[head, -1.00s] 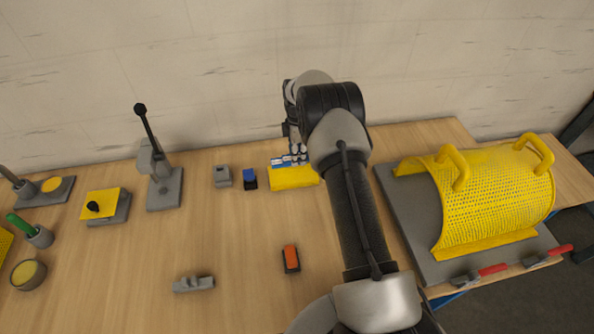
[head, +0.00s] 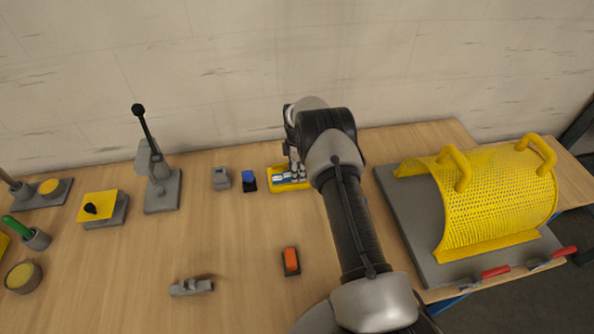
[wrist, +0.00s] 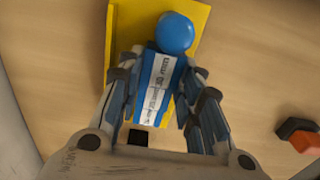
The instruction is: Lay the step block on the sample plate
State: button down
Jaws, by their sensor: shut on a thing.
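A blue block with a white printed label and a round blue knob (wrist: 158,85) is between the fingers of my gripper (wrist: 165,118) in the wrist view. My gripper is shut on it. A yellow plate (wrist: 125,30) with a raised edge lies under the block; I cannot tell whether they touch. In the head view, my gripper (head: 292,172) is low over this yellow plate (head: 290,190) near the back of the table, and the fingers partly hide block and plate. No name shows which thing is the step block or sample plate.
Left of the plate stand a small blue-black block (head: 249,181) and a grey block (head: 221,178). An orange-black piece (head: 290,262) and a grey stepped piece (head: 191,287) lie nearer. A lever press (head: 162,185) stands left, a yellow perforated guard (head: 495,200) right.

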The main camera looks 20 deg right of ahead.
jog(key=c, duration=1.1)
grip_release()
jog(key=s+a+r+m+t+p, duration=0.1)
jog(key=s+a+r+m, duration=0.1)
jog(key=r, duration=1.2)
jog(key=s+a+r+m+p, duration=0.1)
jog(key=s+a+r+m, duration=0.1)
jog(key=r, duration=1.3)
jog(key=s+a+r+m+t, duration=0.1)
jog(key=s+a+r+m, duration=0.25)
jog(key=s+r, duration=0.65)
jog(key=s+a+r+m+t, duration=0.1)
jog(key=s+a+r+m, duration=0.15)
jog(key=s, duration=0.35)
jog(key=s+a+r+m, duration=0.1)
jog(key=s+r, duration=0.2)
jog(key=s, duration=0.3)
jog(key=s+f+m, duration=0.1)
jog(key=s, duration=0.4)
jog(key=s+a+f+m+t, duration=0.1)
jog(key=s+m, duration=0.1)
jog(key=s, duration=0.3)
jog(key=s+a+f+m, duration=0.1)
jog(key=s, duration=0.3)
jog(key=shift+s+f+m+t, duration=0.15)
jog(key=shift+s+m+t, duration=0.15)
jog(key=shift+s+m, duration=0.1)
